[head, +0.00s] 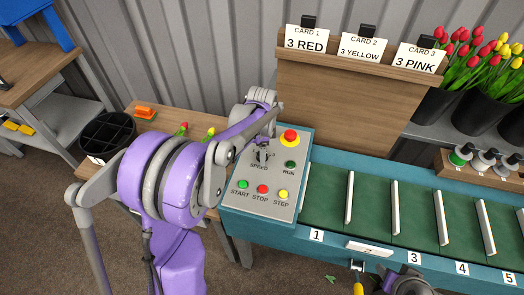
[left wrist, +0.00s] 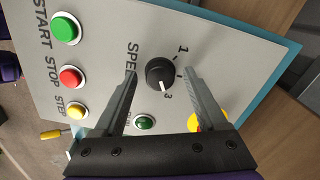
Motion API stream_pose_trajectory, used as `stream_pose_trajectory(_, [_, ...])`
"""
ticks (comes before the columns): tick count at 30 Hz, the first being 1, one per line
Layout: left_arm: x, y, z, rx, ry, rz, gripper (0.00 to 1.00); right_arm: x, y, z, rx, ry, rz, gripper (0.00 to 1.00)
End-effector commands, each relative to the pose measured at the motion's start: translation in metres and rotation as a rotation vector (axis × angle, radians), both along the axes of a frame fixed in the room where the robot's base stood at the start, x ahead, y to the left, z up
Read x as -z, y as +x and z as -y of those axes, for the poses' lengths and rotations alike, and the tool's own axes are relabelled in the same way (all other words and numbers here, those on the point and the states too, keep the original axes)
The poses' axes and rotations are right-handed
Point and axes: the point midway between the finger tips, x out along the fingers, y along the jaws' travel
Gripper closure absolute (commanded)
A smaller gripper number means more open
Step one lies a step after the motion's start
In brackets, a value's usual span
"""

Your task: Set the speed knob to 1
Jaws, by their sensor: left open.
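The speed knob (left wrist: 160,74) is round and black on the grey control panel (left wrist: 225,45), beside the word SPEED. Its white pointer line aims toward the printed 3. The printed 1 (left wrist: 182,48) is on the other side of the dial; the mark between them is hidden by a finger. My left gripper (left wrist: 160,73) is open, with one finger on each side of the knob and gaps visible. In the head view my left gripper (head: 262,154) is over the panel and largely hides the knob. Part of my right arm's end (head: 405,284) shows at the bottom edge; its fingers cannot be made out.
A red button (head: 290,136) on yellow and a green RUN button (head: 290,165) are close to the knob. START (head: 243,184), STOP (head: 262,189) and STEP (head: 283,194) buttons line the near side. The green conveyor (head: 372,205) lies right of the panel.

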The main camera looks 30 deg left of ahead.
Motion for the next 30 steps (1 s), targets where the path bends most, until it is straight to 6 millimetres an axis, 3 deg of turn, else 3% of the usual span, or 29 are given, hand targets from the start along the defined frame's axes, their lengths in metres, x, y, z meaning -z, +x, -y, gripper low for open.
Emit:
stream_pose_trajectory(5, [-0.0002, 0.0001, 0.0, 0.0, 0.0, 0.0, 0.26, -0.0001, 0.0, 0.0, 0.0, 0.0, 0.0, 0.5])
stream_pose_trajectory(18, [-0.0005, 0.0002, 0.0, 0.0, 0.0, 0.0, 1.0, -0.0001, 0.0, 0.0, 0.0, 0.0, 0.0, 0.5])
stream_pose_trajectory(30, [0.0001, -0.0001, -0.0002, -0.058, 0.001, -0.001, 1.0, 0.0039, -0.0015, 0.0, 0.0, 0.0, -0.003, 0.5])
